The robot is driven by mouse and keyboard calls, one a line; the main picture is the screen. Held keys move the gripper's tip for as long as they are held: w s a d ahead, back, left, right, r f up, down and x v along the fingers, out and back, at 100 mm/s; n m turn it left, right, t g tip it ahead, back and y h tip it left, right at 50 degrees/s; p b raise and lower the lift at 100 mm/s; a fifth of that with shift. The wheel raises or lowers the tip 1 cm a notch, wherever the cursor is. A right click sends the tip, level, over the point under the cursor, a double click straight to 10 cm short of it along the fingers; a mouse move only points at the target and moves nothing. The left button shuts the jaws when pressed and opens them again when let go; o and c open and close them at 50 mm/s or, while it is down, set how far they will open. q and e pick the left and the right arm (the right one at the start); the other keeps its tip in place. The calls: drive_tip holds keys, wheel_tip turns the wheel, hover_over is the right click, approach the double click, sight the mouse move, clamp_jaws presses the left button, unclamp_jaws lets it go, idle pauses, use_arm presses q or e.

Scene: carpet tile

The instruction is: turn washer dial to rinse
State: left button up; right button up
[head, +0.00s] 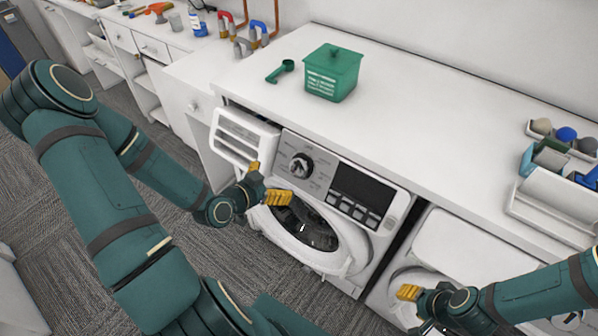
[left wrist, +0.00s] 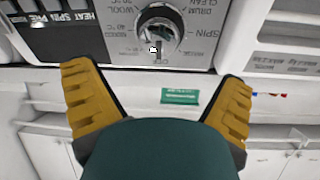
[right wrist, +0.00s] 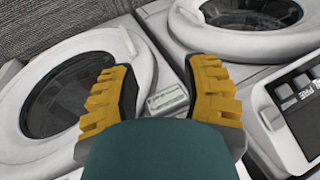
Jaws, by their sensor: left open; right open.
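The washer (head: 320,170) is white and stands under the counter, with a round door and a dark display. Its dial (head: 301,165) is a silver and dark knob at the left of the control panel. In the left wrist view the dial (left wrist: 157,35) shows near the top, with printed labels around it such as WOOL, SPIN and DRUM CLEAN. My left gripper (head: 267,184) is open and empty in front of the panel, below the dial and apart from it. My right gripper (head: 410,302) is open and empty in front of the second machine at the lower right.
The washer's detergent drawer (head: 244,137) sticks out at the panel's left. A green box (head: 332,72) and a green scoop (head: 281,71) rest on the white counter (head: 400,110). A second white machine (head: 465,250) stands to the right. White organisers (head: 549,208) sit at the counter's right end.

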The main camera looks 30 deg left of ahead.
sight(295, 170)
use_arm(q)
drive_tip(key=b+x, duration=0.9)
drive_tip(key=x, duration=0.2)
drive_tip(key=shift+b, duration=0.35)
use_arm(e)
wheel_tip(295, 170, down, 11)
drive_tip(key=s, duration=0.1)
drive_tip(key=shift+s+a+r+g, duration=0.15)
drive_tip(key=shift+s+r+g, duration=0.05)
drive_tip(key=shift+s+g, duration=0.15)
use_arm(q)
drive_tip(key=c, duration=1.2)
